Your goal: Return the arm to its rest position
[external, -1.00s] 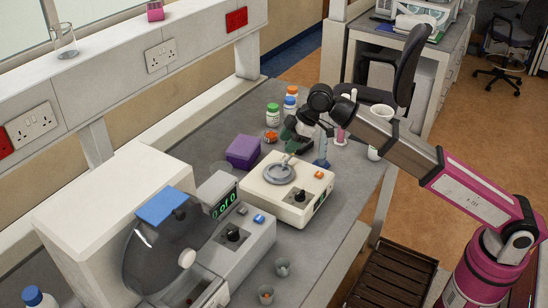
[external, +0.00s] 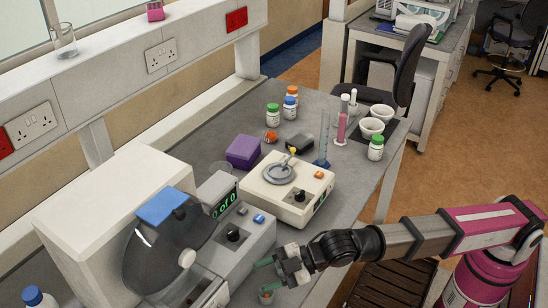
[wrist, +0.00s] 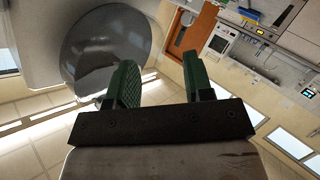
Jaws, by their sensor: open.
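My gripper (external: 268,277) is at the near edge of the bench in the external view, its green fingers pointing left. The fingers are apart with nothing seen between them. It is just above a small cup (external: 266,296), partly hidden behind it; I cannot tell whether they touch. In the wrist view the two green fingers (wrist: 162,88) stand well apart, with a large grey disc behind the left one. My arm reaches low from the right.
A tester with a dark round drum (external: 158,255) stands left of my gripper. A slatted brown stool (external: 395,285) is below my arm.

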